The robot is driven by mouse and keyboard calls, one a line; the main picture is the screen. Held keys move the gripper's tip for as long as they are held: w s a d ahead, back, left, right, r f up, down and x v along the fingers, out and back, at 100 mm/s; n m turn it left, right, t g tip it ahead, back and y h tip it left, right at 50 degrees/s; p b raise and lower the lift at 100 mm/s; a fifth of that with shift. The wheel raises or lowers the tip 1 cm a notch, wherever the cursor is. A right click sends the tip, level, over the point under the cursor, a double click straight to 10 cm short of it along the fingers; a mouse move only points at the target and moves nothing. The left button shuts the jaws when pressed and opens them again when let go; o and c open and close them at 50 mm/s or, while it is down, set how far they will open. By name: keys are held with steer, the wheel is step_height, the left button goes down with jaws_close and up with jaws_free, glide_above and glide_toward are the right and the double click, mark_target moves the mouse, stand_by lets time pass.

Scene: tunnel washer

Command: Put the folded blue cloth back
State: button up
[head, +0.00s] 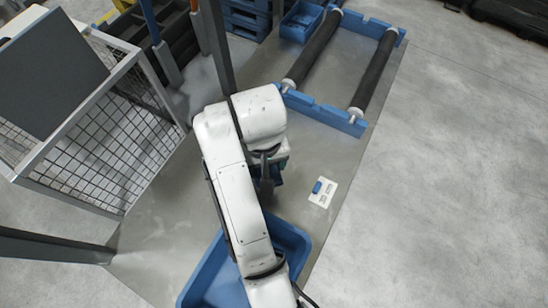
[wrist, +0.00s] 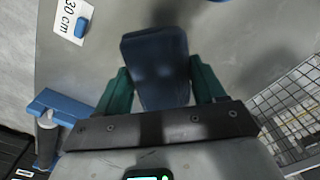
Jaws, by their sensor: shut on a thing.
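The folded blue cloth (wrist: 158,50) is a dark blue, flat block in the middle of the wrist view. My gripper (wrist: 160,86) has its two green fingers on either side of it and is shut on it. The cloth is in shadow and looks held above the grey surface, though its height is hard to judge. In the head view my white arm hides most of the gripper (head: 267,182), and only a small dark blue piece of the cloth (head: 278,174) shows beside it.
An open blue bin (head: 292,235) is under my arm. A white card (head: 323,193) marked "30 cm" carries a small blue block (head: 317,187). Black rollers (head: 313,48) in a blue frame lie beyond. A wire mesh cage (head: 105,140) stands left. The right floor is clear.

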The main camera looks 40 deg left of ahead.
steer(key=shift+w+a+f+p, duration=0.2)
steer(key=shift+w+p, duration=0.1)
steer(key=shift+w, duration=0.15)
steer(key=shift+w+a+f+p, duration=0.1)
steer(key=shift+w+a+p, duration=0.15)
steer(key=shift+w, duration=0.2)
steer(key=w+f, duration=0.1)
steer(key=f, duration=0.1)
steer(key=w+a+f, duration=0.1)
steer(key=w+f, duration=0.1)
steer(key=w+a+f, duration=0.1)
steer(key=f, duration=0.1)
steer(key=shift+w, duration=0.3)
steer(key=shift+w+f, duration=0.1)
steer(key=shift+f, duration=1.6)
steer(key=shift+f+b, duration=0.15)
steer(key=shift+b, duration=0.15)
steer(key=o, duration=1.1)
step_height(320, 180, up, 12)
steer(key=shift+r, duration=0.2)
